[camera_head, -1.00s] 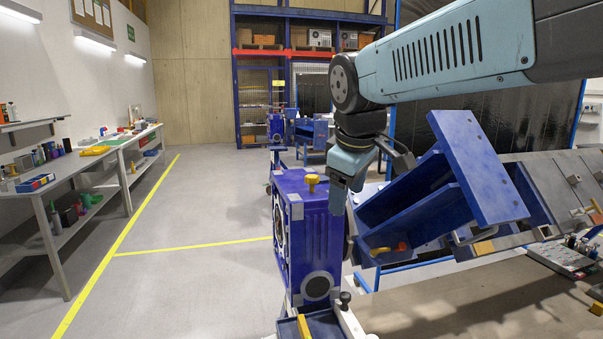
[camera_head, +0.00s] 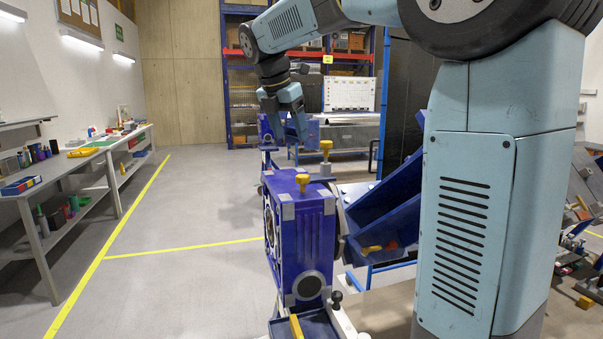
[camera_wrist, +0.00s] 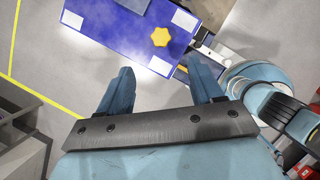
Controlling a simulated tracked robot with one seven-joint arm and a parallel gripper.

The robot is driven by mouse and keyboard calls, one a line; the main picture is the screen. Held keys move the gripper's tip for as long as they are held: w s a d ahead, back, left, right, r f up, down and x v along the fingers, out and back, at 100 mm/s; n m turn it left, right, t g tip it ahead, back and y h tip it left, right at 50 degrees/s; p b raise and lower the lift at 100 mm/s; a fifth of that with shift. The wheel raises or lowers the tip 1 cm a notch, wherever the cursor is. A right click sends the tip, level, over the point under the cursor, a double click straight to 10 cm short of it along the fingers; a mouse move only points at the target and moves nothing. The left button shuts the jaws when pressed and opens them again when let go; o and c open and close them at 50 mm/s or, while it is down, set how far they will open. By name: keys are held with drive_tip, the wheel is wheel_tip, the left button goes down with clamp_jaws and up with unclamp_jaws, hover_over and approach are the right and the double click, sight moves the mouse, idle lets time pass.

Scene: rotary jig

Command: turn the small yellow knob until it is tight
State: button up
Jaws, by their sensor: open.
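A small yellow knob (camera_head: 302,181) stands on top of the blue housing (camera_head: 318,240) with grey corner plates. In the wrist view a star-shaped yellow knob (camera_wrist: 160,37) sits on a blue top with pale corner plates, beyond my fingertips. A second yellow knob (camera_head: 326,148) stands higher, just behind the housing's top in the head view. My gripper (camera_head: 287,132) is open and empty, above and beyond the housing in the picture. It also shows open in the wrist view (camera_wrist: 160,82), with its fingers apart from the knob.
A blue tilted frame (camera_head: 405,225) lies right of the housing, partly hidden by my arm. A yellow handle (camera_head: 296,326) rises from a blue tray below the housing. A workbench (camera_head: 85,165) with several items stands left. The floor (camera_head: 190,215) between is clear.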

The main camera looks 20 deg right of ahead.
sight(302, 176)
drive_tip(key=x, duration=1.3)
drive_tip(key=shift+c, duration=0.3)
drive_tip(key=c, duration=1)
drive_tip(key=shift+o, duration=0.2)
